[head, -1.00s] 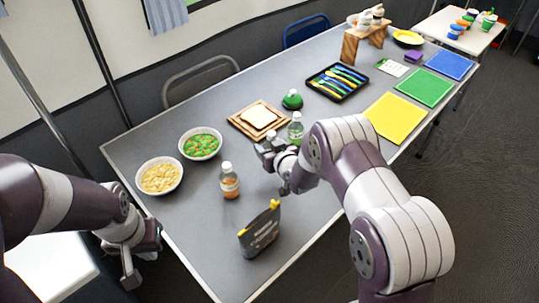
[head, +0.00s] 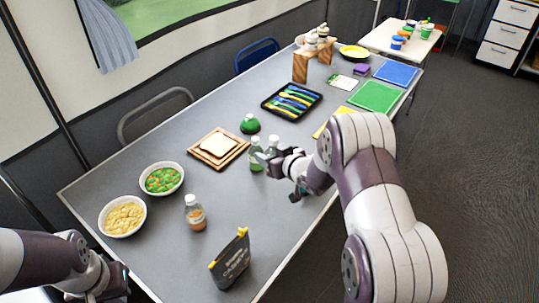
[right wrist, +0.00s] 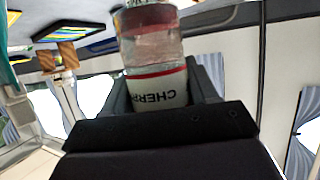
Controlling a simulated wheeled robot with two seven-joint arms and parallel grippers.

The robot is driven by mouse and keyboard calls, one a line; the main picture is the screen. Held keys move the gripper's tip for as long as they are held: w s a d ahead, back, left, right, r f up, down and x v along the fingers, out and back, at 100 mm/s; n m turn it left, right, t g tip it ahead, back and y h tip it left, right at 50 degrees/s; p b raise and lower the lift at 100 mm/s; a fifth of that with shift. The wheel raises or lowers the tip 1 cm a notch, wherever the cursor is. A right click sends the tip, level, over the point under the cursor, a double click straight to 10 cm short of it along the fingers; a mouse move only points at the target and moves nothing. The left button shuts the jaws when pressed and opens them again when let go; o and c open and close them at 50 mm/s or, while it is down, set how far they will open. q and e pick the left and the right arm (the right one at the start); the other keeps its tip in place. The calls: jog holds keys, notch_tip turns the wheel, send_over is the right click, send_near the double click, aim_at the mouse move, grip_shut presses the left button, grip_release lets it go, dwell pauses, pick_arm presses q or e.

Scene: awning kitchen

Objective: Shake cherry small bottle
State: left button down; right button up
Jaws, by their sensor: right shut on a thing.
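The cherry small bottle (right wrist: 155,75) fills the upper middle of the right wrist view, clear with a white, red-edged label reading "CHERR", upside down in the picture. My right gripper (right wrist: 165,98) is shut around its label. In the head view, the right gripper (head: 277,160) is over the middle of the table, partly hiding the bottle (head: 273,142). A green-labelled bottle (head: 256,160) stands close to its left. Whether the held bottle touches the table cannot be told. My left gripper (head: 112,285) is low at the left, away from the bottles; its fingers are unclear.
Bread on boards (head: 218,148), a green item (head: 250,124) and a cutlery tray (head: 291,101) lie beyond. Bare tabletop separates the orange-labelled bottle and right gripper.

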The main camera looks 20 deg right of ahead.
jog(key=shift+r+p, duration=3.1)
jog(key=shift+r, duration=0.4)
